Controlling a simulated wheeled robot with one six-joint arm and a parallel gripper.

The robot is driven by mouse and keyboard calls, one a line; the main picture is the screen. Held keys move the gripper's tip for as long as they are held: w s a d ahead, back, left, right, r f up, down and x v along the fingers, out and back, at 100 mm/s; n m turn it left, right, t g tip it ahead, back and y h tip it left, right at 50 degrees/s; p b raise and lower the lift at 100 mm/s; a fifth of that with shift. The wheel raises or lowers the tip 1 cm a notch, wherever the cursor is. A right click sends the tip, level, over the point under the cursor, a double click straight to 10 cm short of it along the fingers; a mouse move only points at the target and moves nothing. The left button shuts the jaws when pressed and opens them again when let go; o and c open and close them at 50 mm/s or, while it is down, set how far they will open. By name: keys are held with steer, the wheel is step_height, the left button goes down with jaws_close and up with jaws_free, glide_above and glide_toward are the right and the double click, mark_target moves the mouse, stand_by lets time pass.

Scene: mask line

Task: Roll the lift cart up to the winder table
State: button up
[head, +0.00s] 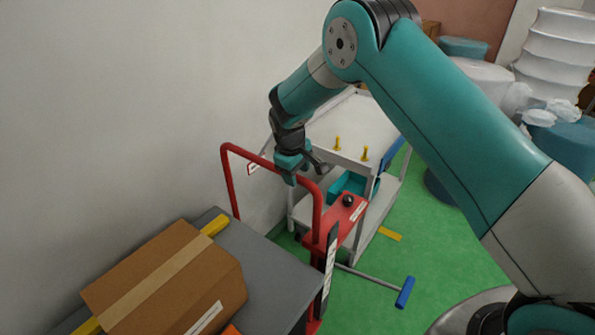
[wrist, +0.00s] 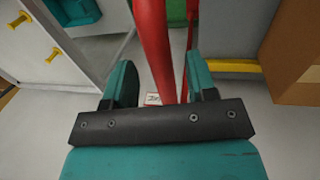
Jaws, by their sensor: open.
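The lift cart has a red tubular handle (head: 229,180) and a dark grey deck (head: 285,275). A taped cardboard box (head: 170,285) lies on the deck. My gripper (head: 304,172) is at the handle's top bar, jaws open. In the wrist view the red bar (wrist: 155,45) runs between the two spread fingers (wrist: 160,82); I cannot tell whether either touches it. A white table (head: 355,125) with two yellow pegs, likely the winder table, stands just beyond the handle; its pegs also show in the wrist view (wrist: 36,36).
A red panel with a black knob (head: 348,200) sits beside the handle. A blue-ended pedal bar (head: 405,292) sticks out low over the green floor (head: 365,315). A pale wall (head: 110,110) runs close on the left. White rolls (head: 555,55) stand at the back right.

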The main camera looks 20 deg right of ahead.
steer(key=shift+w+d+f, duration=0.1)
steer(key=shift+f, duration=0.75)
jaws_close()
steer(key=s+a+b, duration=0.1)
steer(key=s+a, duration=0.6)
steer(key=a, duration=0.3)
steer(key=shift+s+b, duration=0.25)
steer(key=shift+b, duration=0.1)
steer(key=shift+a, duration=0.1)
steer(key=shift+c, duration=0.4)
jaws_free()
steer(key=shift+o, duration=0.4)
steer(key=shift+r, duration=0.15)
